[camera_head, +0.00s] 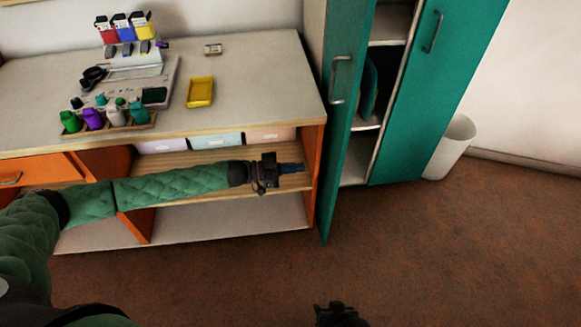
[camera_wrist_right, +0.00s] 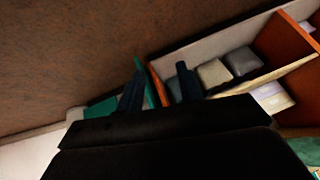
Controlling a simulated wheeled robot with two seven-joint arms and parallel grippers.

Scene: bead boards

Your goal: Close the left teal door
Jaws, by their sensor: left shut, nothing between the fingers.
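The left teal door (camera_head: 345,115) of the cabinet stands open, swung out towards me, with a grey handle (camera_head: 337,80) on its face. The right teal door (camera_head: 440,85) also stands ajar, and shelves show between the two. My left gripper (camera_head: 298,168) is shut and empty, in front of the desk's right end, a little left of the left door and apart from it. My right gripper (camera_head: 338,315) is low at the bottom edge of the head view. In the right wrist view its two fingers (camera_wrist_right: 160,70) stand apart with nothing between them. Teal panels (camera_wrist_right: 103,108) show behind them.
The desk (camera_head: 265,75) with an orange side panel (camera_head: 312,165) stands left of the cabinet, holding bottles, a yellow tray (camera_head: 200,92) and other supplies. A white bin (camera_head: 452,145) stands right of the cabinet. The brown floor (camera_head: 450,245) in front is clear.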

